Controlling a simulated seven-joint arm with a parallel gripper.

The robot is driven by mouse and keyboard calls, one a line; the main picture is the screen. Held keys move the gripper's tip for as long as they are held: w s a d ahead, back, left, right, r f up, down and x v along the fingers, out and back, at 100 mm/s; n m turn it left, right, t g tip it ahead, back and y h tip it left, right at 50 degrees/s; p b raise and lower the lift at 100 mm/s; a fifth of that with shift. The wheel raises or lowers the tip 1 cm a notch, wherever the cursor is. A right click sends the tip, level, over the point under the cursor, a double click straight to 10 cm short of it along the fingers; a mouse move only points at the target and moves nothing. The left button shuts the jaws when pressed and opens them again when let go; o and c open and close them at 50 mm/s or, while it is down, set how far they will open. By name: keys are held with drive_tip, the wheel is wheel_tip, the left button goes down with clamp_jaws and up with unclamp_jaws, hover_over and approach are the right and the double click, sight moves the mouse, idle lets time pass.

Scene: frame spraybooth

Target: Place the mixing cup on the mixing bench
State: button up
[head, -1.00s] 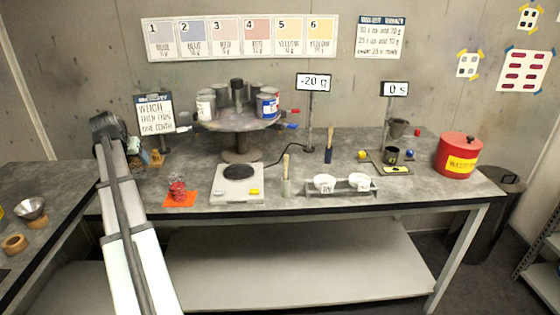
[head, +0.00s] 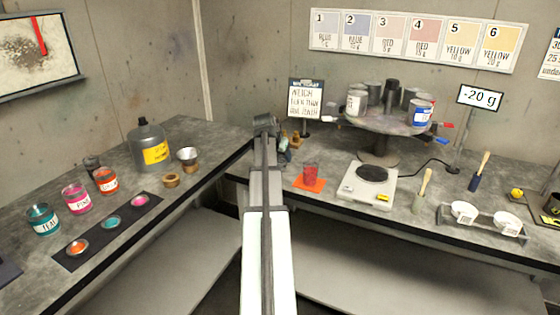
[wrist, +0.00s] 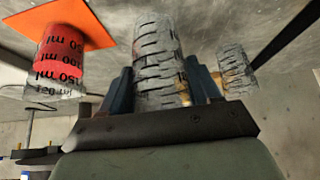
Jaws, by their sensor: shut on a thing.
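My gripper (wrist: 160,72) is shut on a greyish see-through cylinder (wrist: 162,40) with dark graduation-like bands, apparently a mixing cup. In the head view my gripper (head: 283,145) is over the back bench near its left end, and the held thing is hard to make out. A similar banded cylinder (wrist: 238,68) shows beside the right finger. A graduated cup with red contents (wrist: 60,55) is apart from my gripper, on an orange mat (wrist: 88,18); the cup (head: 311,172) also shows in the head view. I cannot tell which bench is the mixing bench.
The back bench holds a scale (head: 366,187), a tin carousel (head: 378,124), brushes and white cups. A sign (head: 305,99) stands behind my gripper.

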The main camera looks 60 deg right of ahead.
drive_tip(key=shift+f, duration=1.1)
drive_tip(key=shift+f, duration=0.15)
drive_tip(key=o, duration=1)
drive_tip(key=v, duration=1.2)
drive_tip(key=shift+r, duration=0.2)
drive_tip(key=shift+f, duration=0.1)
